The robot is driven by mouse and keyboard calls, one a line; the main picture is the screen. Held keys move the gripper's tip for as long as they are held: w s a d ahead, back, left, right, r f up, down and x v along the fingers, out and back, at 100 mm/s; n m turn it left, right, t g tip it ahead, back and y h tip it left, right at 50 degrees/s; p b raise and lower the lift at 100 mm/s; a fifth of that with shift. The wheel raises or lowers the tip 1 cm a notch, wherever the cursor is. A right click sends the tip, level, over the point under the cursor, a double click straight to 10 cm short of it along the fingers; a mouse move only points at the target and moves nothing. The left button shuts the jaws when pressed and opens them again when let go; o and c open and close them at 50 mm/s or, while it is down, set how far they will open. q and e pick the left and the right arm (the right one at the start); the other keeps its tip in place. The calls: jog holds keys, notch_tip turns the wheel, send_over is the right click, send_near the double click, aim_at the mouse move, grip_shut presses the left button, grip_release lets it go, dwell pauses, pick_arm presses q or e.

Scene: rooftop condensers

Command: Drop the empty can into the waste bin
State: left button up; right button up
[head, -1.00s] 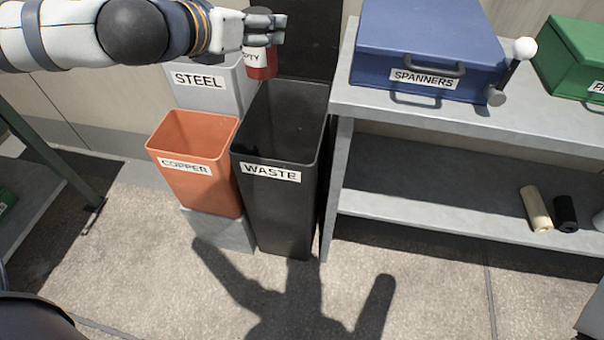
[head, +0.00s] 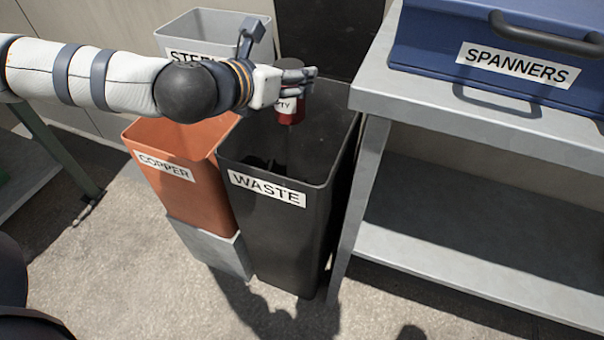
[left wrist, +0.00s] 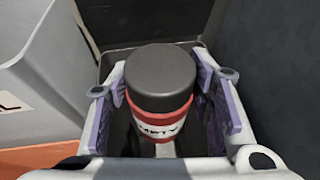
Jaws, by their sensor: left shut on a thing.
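The empty can (head: 290,106), red with a dark top and a white label, is upright in my left gripper (head: 300,78). The gripper is shut on it. In the left wrist view the can (left wrist: 161,80) stands between the two purple-padded fingers of the left gripper (left wrist: 165,105). The black waste bin (head: 290,235), labelled WASTE, is open at the top. In the head view the can appears over the bin's opening, near its back. How high it is above the rim is hard to tell. My right gripper is not in view.
The orange copper bin (head: 190,195) stands left of the waste bin, on a grey block (head: 210,247). The grey steel bin (head: 215,25) is behind it. A metal shelf bench (head: 440,108) with a blue spanners box (head: 490,50) stands close on the right.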

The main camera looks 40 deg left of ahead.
pick_arm(q)
jog(key=shift+f, duration=0.1)
jog(key=o, duration=1.2)
notch_tip(320, 180, up, 10)
jog(key=shift+r, duration=0.1)
